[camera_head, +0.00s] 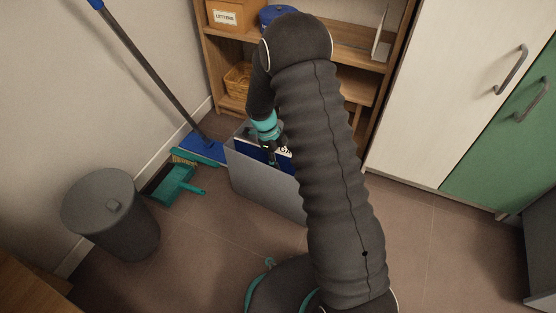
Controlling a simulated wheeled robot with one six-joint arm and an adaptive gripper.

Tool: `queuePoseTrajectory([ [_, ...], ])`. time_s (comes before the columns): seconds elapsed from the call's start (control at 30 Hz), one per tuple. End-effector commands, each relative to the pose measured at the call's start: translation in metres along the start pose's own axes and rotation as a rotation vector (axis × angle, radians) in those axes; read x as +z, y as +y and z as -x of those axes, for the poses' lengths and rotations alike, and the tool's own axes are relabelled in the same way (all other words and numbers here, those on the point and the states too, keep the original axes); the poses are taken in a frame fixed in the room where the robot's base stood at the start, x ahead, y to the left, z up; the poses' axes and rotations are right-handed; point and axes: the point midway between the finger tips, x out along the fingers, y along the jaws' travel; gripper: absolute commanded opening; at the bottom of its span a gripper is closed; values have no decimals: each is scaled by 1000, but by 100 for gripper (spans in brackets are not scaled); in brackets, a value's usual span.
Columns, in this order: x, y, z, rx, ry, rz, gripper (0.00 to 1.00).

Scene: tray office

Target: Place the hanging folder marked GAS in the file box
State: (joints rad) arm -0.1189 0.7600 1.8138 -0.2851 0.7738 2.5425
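The grey file box (262,188) stands on the floor in the middle of the view, partly hidden behind my arm. A blue hanging folder (272,155) shows at the box's open top, largely below the rim line. Its white label shows the start of dark letters that look like "GA"; my arm covers the rest. My gripper (271,157), below a teal wrist band, points down at the folder's top edge and overlaps it in the picture. Its fingers are small and dark, so I cannot tell whether they are closed on the folder.
A wooden shelf (358,84) with a LETTERS box (226,16) and a wicker basket (238,81) stands behind. A grey bin (112,215), teal dustpan (176,186) and blue mop (204,148) are left. A white-and-green cabinet (440,90) is right. Floor in front is clear.

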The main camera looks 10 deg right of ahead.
Motion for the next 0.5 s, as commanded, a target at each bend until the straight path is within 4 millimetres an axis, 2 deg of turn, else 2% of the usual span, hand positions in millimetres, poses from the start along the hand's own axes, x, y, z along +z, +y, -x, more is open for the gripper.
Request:
queuePoseTrajectory([
  [0.27,0,-1,9,-2,-1,0,43],
  [0.5,0,-1,54,-3,-3,-1,43],
])
